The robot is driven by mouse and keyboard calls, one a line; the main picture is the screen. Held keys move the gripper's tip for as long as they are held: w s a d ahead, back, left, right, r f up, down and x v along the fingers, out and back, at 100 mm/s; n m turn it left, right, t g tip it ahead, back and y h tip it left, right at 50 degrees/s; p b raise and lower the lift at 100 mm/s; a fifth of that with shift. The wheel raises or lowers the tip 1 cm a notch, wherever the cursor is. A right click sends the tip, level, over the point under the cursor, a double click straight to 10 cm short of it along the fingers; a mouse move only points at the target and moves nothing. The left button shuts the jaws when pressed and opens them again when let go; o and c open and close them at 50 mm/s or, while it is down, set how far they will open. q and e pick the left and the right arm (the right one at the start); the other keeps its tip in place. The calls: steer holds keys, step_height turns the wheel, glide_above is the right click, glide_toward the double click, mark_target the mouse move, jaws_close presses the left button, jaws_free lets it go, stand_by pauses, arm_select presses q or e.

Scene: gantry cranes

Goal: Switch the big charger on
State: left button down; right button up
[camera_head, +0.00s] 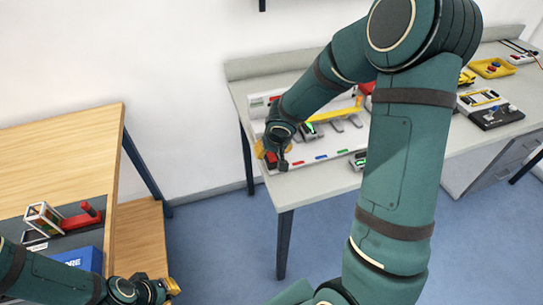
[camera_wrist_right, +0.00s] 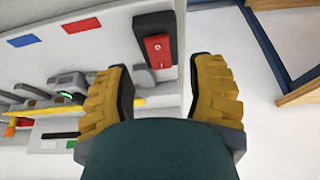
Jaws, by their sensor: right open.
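The big charger (camera_head: 334,149) is a long white unit on the grey table, with coloured labels along its front and grey slots. In the right wrist view the charger (camera_wrist_right: 126,38) carries a red rocker switch (camera_wrist_right: 157,50) in a black housing. My right gripper (camera_wrist_right: 160,92) is open, with the switch showing just beyond and between its yellow fingers, apparently not touching. In the head view my right gripper (camera_head: 272,156) is at the charger's left front corner and partly hides it. My left gripper (camera_head: 158,288) is low, over the wooden furniture at left; its opening is unclear.
The grey table (camera_head: 247,93) also holds a yellow tray (camera_head: 492,68) and a black-and-white device (camera_head: 490,110) at right. A wooden table (camera_head: 75,150) at left bears a blue box (camera_head: 85,259) and a red object (camera_head: 84,218). Blue floor lies between.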

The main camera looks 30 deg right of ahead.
mark_target(272, 156)
steer(key=shift+b+x, duration=0.3)
steer(key=shift+x, duration=1.1)
jaws_close()
